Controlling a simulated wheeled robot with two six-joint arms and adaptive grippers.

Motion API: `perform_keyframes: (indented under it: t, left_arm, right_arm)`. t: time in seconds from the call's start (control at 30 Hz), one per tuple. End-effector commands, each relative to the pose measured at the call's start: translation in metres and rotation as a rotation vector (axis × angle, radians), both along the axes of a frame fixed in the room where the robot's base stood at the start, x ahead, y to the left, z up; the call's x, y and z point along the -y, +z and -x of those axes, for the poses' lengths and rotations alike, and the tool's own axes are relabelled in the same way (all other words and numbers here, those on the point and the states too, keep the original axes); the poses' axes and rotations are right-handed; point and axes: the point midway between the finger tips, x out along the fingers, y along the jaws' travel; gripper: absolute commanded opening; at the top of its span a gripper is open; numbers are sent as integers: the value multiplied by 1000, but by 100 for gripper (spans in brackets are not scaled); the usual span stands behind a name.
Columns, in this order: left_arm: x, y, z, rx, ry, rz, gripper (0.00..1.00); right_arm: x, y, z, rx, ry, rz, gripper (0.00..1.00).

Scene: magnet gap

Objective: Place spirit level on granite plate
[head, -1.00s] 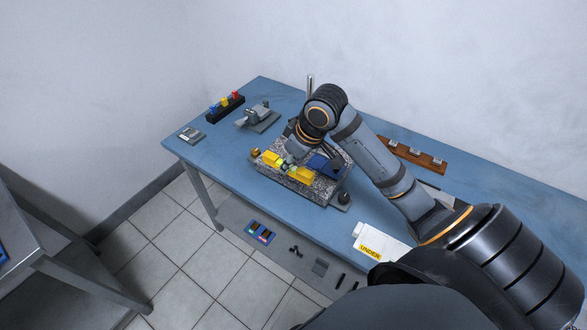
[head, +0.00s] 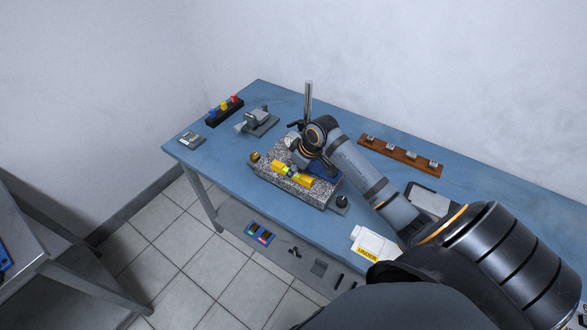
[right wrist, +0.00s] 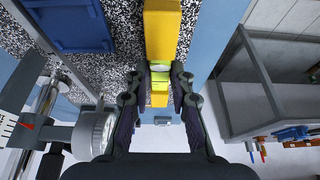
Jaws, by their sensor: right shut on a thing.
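The spirit level (head: 303,178) is a yellow bar with a green vial in its middle. It is at the front part of the speckled granite plate (head: 315,194), lying flat along it. My right gripper (head: 291,170) is shut on the level's middle from above. In the right wrist view both fingers grip the yellow bar (right wrist: 162,30) at its green vial, over the speckled granite (right wrist: 122,25). I cannot tell whether the level touches the plate or hangs just above it. My left gripper is not in view.
A blue thing (right wrist: 72,25) lies on the plate beside the level. A dial gauge (right wrist: 97,131) on a stand post (head: 308,100) is close to my right gripper. A brass knob (head: 255,156) sits at the plate's left corner. A wooden rack (head: 400,155) stands behind.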

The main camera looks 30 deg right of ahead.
Motion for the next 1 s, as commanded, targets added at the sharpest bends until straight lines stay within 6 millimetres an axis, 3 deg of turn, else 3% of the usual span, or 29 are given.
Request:
perform_keyframes:
  t: [0.17,0.2,0.33,0.73,1.0]
  left_arm:
    - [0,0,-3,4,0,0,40]
    - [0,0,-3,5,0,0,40]
    - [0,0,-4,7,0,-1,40]
    - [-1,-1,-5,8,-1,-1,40]
    - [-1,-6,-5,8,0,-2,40]
  right_arm:
    - [0,-2,0,0,0,0,0]
    - [0,-2,0,0,0,0,27]
    - [0,-2,0,0,0,0,45]
    - [2,8,2,2,-1,4,45]
    - [13,67,25,3,2,11,45]
